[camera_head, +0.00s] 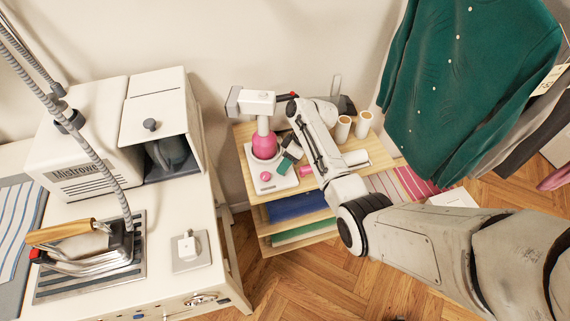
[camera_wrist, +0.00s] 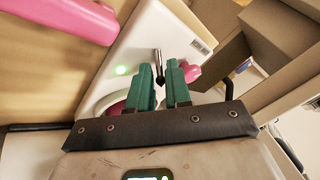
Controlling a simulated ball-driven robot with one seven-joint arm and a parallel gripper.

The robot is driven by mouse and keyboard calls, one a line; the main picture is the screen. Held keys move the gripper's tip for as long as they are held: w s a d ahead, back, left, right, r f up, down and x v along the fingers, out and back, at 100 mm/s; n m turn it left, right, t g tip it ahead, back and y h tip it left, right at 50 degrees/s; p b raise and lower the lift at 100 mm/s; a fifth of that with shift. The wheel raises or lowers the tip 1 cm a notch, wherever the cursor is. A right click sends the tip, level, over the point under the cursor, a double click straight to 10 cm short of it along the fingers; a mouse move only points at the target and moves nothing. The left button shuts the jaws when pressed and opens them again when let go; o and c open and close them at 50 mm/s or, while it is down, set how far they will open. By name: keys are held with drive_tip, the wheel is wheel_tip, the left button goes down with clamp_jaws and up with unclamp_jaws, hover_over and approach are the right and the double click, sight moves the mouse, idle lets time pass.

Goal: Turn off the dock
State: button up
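The dock looks to be the white unit with a pink round body (camera_head: 264,146) on the wooden shelf in the head view. In the wrist view its white panel (camera_wrist: 143,45) is tilted and close, with a lit green light (camera_wrist: 121,70). A small black lever (camera_wrist: 158,60) stands out from the panel. My gripper (camera_wrist: 160,72) has teal fingers, parted by a narrow gap, with the lever in line between their tips. I cannot tell whether they touch it. In the head view my gripper (camera_head: 289,157) is over the unit's right side and partly hides it.
The shelf (camera_head: 318,185) also holds two white spools (camera_head: 342,129) behind my arm. A white table with an iron (camera_head: 95,248) and a cream machine (camera_head: 80,140) stands at left. A green sweater (camera_head: 465,75) hangs at right. Wooden floor (camera_head: 310,285) shows clear in front.

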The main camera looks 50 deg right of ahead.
sight(288, 181)
clamp_jaws()
drive_tip(key=shift+s, duration=0.1)
drive_tip(key=shift+s+a+r+t+h+p, duration=0.15)
drive_tip(key=shift+s+t+h+p, duration=0.05)
drive_tip(key=shift+t+h+p, duration=0.25)
drive_tip(key=shift+s+a+n+t+h, duration=0.3)
drive_tip(key=shift+n+t+h, duration=0.25)
drive_tip(key=shift+t, duration=0.4)
drive_tip(key=t+b, duration=0.1)
drive_tip(key=s+f+n+t+h+b, duration=0.1)
drive_tip(key=t, duration=0.1)
drive_tip(key=shift+s+a+h+b, duration=0.15)
drive_tip(key=shift+a+h+b, duration=0.15)
drive_tip(key=shift+b, duration=0.1)
drive_tip(key=shift+s+a+n+t+h+b, duration=0.25)
drive_tip(key=shift+t+h+b, duration=0.15)
drive_tip(key=shift+t+b, duration=0.7)
drive_tip(key=shift+r, duration=0.15)
